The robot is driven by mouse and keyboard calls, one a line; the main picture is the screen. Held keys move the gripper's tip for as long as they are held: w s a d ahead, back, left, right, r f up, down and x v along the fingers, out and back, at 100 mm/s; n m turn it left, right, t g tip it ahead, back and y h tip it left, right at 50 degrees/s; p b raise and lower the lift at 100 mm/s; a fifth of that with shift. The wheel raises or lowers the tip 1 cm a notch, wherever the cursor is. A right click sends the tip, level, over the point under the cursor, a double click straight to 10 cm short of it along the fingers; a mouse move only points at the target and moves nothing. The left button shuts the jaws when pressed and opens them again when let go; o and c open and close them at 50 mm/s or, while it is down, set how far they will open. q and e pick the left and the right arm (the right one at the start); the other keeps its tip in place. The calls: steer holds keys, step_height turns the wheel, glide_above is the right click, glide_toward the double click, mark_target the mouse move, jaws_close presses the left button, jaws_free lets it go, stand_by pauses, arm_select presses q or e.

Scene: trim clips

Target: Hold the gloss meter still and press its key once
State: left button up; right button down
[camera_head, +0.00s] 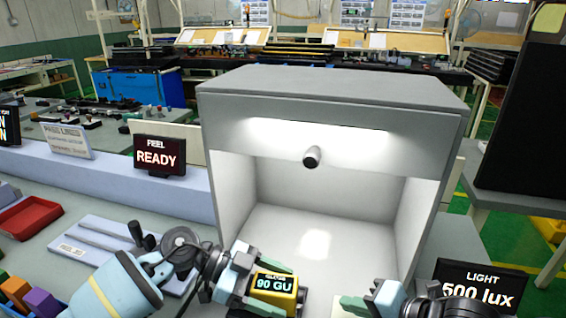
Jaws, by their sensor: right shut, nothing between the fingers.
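The gloss meter (278,283) is a small yellow and dark block at the bottom centre, in front of the light booth's opening. Its display reads 90 GU. My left gripper (262,288) reaches in from the left with its fingers along the meter's sides, shut on it. The meter's lower part and the surface under it are hidden or cut off by the picture's bottom edge. I cannot make out the key. My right gripper (352,304) is shut and empty, to the right of the meter and apart from it.
The grey light booth (335,97) stands behind the grippers, its lit inside empty. A LIGHT 500 lux sign (480,290) is at right, a READY sign (160,156) at left. A red tray (30,218), a grey grooved block (100,243) and coloured blocks (40,300) lie left.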

mark_target(255, 280)
arm_select(q)
steer(key=shift+a, duration=0.1)
steer(key=v, duration=0.7)
steer(key=shift+w+a+r, duration=0.1)
steer(key=shift+r, duration=0.05)
